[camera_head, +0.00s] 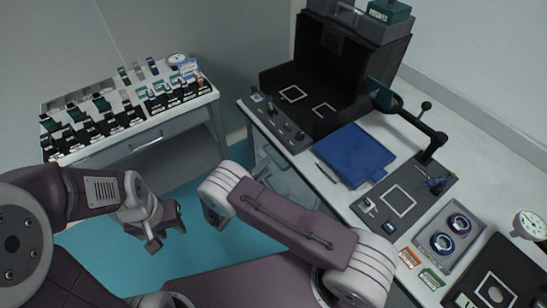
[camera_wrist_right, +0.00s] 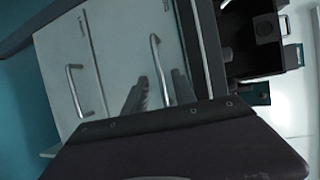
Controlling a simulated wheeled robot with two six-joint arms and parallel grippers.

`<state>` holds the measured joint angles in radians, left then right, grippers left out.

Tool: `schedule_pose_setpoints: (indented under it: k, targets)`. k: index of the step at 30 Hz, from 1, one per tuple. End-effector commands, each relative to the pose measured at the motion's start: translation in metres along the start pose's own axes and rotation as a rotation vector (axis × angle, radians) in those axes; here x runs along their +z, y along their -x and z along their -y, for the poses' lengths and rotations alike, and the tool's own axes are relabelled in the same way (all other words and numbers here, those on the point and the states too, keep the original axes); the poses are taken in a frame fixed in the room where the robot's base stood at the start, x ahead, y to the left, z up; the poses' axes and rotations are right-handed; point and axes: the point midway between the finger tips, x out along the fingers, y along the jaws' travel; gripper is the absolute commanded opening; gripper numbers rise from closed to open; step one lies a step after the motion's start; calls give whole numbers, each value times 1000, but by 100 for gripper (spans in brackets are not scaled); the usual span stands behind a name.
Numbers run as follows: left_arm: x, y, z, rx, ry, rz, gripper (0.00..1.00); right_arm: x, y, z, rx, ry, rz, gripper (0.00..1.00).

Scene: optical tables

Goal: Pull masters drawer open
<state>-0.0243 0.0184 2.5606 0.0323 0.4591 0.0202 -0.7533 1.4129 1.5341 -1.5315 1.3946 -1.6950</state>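In the right wrist view, two pale drawer fronts fill the left half. One has a bar handle (camera_wrist_right: 158,65) near the middle. The other has a handle (camera_wrist_right: 78,92) further left. Small labels on the fronts are too small to read, so I cannot tell which is the masters drawer. My right gripper (camera_wrist_right: 158,94) is open, with the nearer handle in line between its fingers; contact is not clear. In the head view my right gripper is partly hidden by its arm, beside the right bench's front. My left gripper (camera_head: 165,226) is open and empty over the blue floor.
The right bench (camera_head: 335,195) carries a black enclosure (camera_head: 340,65), a blue plate (camera_head: 355,154) and optical mounts. A left cabinet (camera_head: 190,135) holds rows of small labelled items and has its own drawer handle. Blue floor (camera_head: 100,250) lies between them.

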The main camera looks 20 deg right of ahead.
Motion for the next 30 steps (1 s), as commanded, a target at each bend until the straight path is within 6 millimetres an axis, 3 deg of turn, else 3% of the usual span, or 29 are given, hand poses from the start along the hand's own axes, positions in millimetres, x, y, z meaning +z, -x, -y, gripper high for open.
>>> schedule_pose_setpoints:
  k: [3,9,18,22,30]
  targets:
    - [0,0,0,0,0,0,36,-1,-26,0,1,-2,-6,33]
    - [0,0,0,0,0,0,36,-1,-54,0,1,-1,-2,33]
    - [0,0,0,0,0,0,36,0,-58,0,1,-1,-1,33]
    - [0,0,0,0,0,0,36,0,-58,0,1,-1,-1,0]
    - [0,0,0,0,0,0,36,0,-58,0,1,-1,-1,0]
